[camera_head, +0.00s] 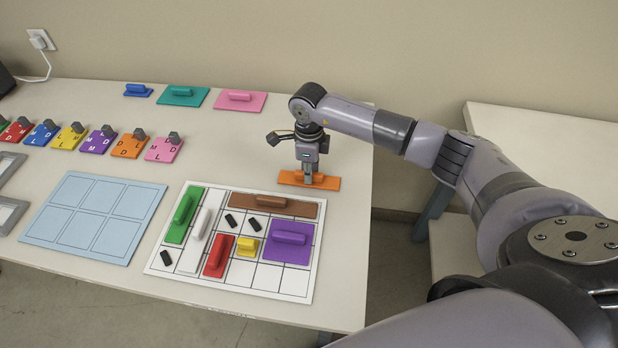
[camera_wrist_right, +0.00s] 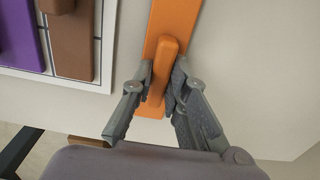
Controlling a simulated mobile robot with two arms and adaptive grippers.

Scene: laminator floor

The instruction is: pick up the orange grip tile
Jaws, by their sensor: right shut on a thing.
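The orange grip tile (camera_head: 328,183) is a flat orange rectangle with a raised handle, at the right part of the table, just beyond the white grid board. My right gripper (camera_head: 308,178) is above it, pointing down. In the right wrist view the orange grip tile (camera_wrist_right: 178,22) runs up from the middle, and the fingers of my right gripper (camera_wrist_right: 160,88) are shut on its handle, one on each side. The tile looks to be at or very near the table surface; I cannot tell whether it touches. My left gripper is not in view.
The white grid board (camera_head: 232,282) holds green, white, red, yellow, purple and brown tiles and several small black pieces. A light blue board (camera_head: 95,215) lies left of it. Blue, teal (camera_head: 184,96) and pink tiles lie at the back. Lettered tiles (camera_head: 130,145) stand in a row at left.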

